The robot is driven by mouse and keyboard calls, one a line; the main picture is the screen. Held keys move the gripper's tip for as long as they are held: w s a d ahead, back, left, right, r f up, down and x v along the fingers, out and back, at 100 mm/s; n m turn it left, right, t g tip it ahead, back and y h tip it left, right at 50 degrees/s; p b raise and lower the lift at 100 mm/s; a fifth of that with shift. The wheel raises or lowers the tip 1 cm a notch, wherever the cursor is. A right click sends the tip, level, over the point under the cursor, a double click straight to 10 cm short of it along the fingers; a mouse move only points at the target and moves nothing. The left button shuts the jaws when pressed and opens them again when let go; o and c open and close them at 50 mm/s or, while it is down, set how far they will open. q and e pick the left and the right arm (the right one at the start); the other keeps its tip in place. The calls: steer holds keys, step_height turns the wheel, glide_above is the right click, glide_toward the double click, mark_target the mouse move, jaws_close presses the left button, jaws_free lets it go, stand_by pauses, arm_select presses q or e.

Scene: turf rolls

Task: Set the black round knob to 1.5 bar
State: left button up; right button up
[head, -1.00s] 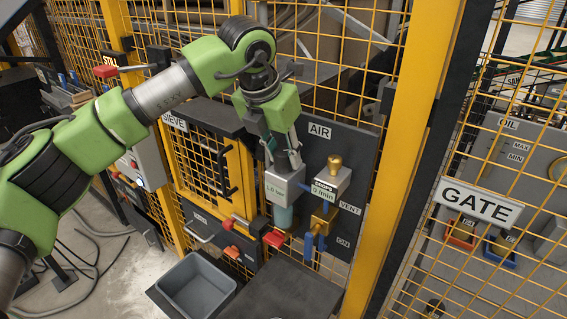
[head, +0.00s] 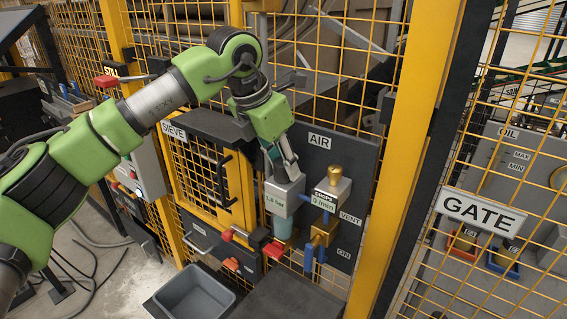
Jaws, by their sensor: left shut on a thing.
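The regulator (head: 284,200) is a grey block with a "bar" display and a cloudy blue-green bowl (head: 284,228) below it. It sits on the dark AIR panel (head: 355,170). My left gripper (head: 284,176) comes down on it from above, its fingers shut around the black round knob on top. The fingers hide nearly all of the knob. The display figure is too small to read surely. My right gripper is not in view.
Beside the regulator stands a DROPS unit (head: 331,190) with a brass top. A blue lever (head: 308,256) and red handles (head: 274,250) are below. A grey bin (head: 194,298) stands lower left. Yellow mesh fence and a yellow post (head: 412,150) bound the panel.

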mark_target(276, 164)
arm_select(q)
steer(key=o, duration=0.8)
steer(key=shift+a+r, duration=0.1)
steer(key=shift+r, duration=0.2)
steer(key=v, duration=0.4)
steer(key=shift+r, duration=0.3)
steer(key=s+a, duration=0.8)
steer(key=a, duration=0.1)
steer(key=shift+s, duration=0.15)
steer(key=shift+f, duration=0.1)
